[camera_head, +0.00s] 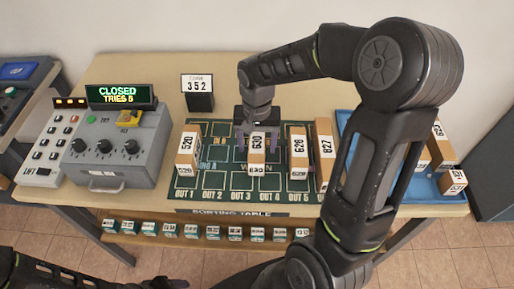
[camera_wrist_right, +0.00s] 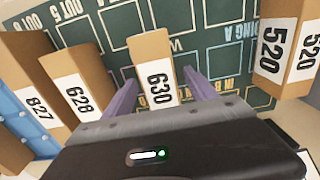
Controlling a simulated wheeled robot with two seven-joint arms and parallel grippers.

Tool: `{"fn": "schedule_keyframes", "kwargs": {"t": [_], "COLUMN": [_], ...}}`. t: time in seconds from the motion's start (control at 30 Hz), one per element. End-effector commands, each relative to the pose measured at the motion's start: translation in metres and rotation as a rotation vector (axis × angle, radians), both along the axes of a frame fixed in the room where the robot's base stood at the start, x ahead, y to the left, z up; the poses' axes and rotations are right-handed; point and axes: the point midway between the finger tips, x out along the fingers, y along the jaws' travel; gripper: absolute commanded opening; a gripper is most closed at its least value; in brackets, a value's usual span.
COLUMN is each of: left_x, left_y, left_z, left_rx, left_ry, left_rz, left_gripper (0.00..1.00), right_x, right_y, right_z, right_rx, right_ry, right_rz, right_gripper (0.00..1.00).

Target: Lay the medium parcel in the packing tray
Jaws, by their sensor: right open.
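Several tan parcels with white number labels stand on the green sorting mat (camera_head: 213,180): parcel 520 (camera_head: 188,150), parcel 630 (camera_head: 257,153), parcel 628 (camera_head: 299,152) and parcel 827 (camera_head: 325,150). Which one is the medium parcel is not marked. My right gripper (camera_head: 257,143) is open at parcel 630. In the right wrist view its purple fingers stand on either side of parcel 630 (camera_wrist_right: 158,85), with gaps visible. A blue tray (camera_head: 425,190) at the right holds other parcels, partly hidden by my right arm.
A grey control box (camera_head: 118,155) with a "CLOSED, TRIES 5" display (camera_head: 120,94) stands left of the mat. Parcels 628 and 827 stand close together. Small labelled blocks (camera_head: 191,231) line a lower shelf.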

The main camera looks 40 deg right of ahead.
Motion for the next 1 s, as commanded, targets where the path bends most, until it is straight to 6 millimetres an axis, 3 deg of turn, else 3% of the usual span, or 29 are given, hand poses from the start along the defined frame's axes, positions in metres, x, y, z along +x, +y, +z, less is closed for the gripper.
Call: {"fn": "schedule_keyframes", "kwargs": {"t": [0.37,1.0], "left_x": [-0.0001,-0.0001], "left_y": [-0.0001,-0.0001], "left_z": [0.0000,0.0000], "left_rx": [0.000,0.000], "left_ry": [0.000,0.000], "left_rz": [0.000,0.000], "left_gripper": [0.63,0.63], "right_x": [0.0001,0.0001], "right_y": [0.0000,0.0000], "right_z": [0.0004,0.0004], "right_rx": [0.000,0.000], "right_ry": [0.000,0.000], "right_rz": [0.000,0.000], "right_gripper": [0.66,0.13]}}
